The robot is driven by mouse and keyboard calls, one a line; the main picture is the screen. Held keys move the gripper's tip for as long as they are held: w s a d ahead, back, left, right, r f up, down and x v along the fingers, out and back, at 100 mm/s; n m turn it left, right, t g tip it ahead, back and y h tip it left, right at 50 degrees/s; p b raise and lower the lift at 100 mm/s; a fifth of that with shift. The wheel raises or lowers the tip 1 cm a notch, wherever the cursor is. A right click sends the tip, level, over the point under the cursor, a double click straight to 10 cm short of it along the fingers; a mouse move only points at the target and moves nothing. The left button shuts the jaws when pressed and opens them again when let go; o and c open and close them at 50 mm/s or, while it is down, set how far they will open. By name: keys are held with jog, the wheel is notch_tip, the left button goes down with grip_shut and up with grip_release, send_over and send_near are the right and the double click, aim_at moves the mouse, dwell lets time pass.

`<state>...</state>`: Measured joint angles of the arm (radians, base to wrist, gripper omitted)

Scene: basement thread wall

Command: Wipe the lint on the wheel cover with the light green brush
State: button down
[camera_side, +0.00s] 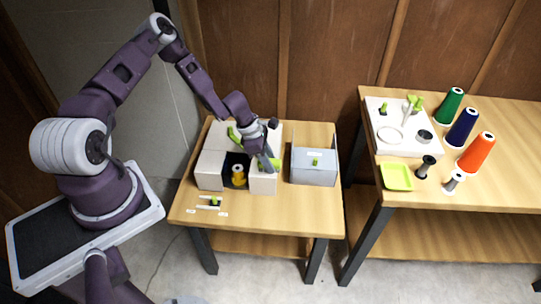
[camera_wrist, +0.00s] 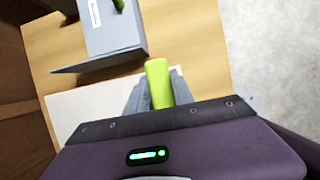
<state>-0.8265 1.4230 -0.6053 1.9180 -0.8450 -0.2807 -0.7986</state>
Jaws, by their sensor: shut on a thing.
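My gripper (camera_side: 270,164) is shut on the light green brush, over the front right part of a white machine (camera_side: 263,183) on the small table. In the wrist view, my gripper (camera_wrist: 154,92) has its grey fingers on both sides of the brush (camera_wrist: 158,76); only the green handle shows, and its bristle end is hidden. Part of the machine's white top (camera_wrist: 72,108) lies below the fingers. I cannot tell whether the brush touches it. I cannot make out the wheel cover for certain, nor any lint.
A grey open box (camera_side: 313,168) with a green piece stands right of the machine. A yellow spool (camera_side: 238,176) sits in the machine's dark opening. Small parts (camera_side: 210,205) lie at the table's front left. Thread cones (camera_side: 476,153) and a green tray (camera_side: 397,178) stand on the right table.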

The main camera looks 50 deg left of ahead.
jog(key=shift+s+d, duration=0.3)
jog(key=shift+r, duration=4.1)
jog(key=shift+w, duration=0.1)
